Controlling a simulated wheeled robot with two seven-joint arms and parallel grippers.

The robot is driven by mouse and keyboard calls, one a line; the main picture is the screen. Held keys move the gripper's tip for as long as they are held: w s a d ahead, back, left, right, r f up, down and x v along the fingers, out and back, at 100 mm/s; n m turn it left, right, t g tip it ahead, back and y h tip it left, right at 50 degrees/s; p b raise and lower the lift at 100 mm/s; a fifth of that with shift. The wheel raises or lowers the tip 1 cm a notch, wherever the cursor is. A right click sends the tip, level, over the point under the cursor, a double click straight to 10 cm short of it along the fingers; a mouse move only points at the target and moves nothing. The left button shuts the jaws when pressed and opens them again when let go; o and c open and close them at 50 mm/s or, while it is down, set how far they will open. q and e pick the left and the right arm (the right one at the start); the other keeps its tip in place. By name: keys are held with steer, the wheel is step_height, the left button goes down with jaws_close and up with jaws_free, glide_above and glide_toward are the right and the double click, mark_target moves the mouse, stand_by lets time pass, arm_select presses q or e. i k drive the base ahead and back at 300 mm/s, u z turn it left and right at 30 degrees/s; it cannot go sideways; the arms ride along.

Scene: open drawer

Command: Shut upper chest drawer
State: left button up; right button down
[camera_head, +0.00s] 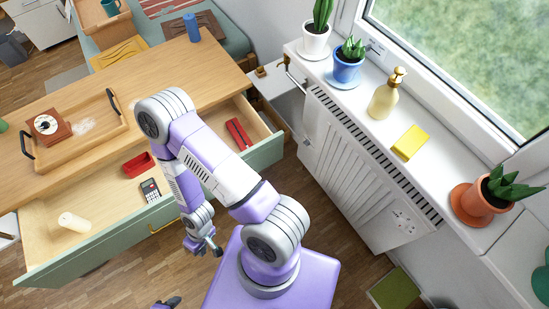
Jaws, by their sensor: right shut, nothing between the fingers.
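The upper chest drawer stands open, its pale green front (95,253) pulled well out from the wooden chest (165,75). A brass handle (163,227) shows on the front, partly hidden by my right arm. Inside the drawer lie a white cylinder (73,222), a calculator (150,190), a red open box (138,165) and a red object (238,133). My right gripper (212,250) is shut and empty, outside the drawer front and to the right of the handle. Any contact with the front cannot be told. A dark tip of my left gripper (167,303) shows at the bottom edge.
A radiator (350,165) and a windowsill with potted plants, a bottle (386,97) and a yellow block (410,142) stand at right. Wooden floor lies before the drawer.

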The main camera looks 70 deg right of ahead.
mark_target(118, 210)
steer(key=z, duration=1.2)
steer(key=k, duration=0.9)
steer(key=u, duration=1.05)
steer(key=i, duration=0.5)
steer(key=z, duration=0.05)
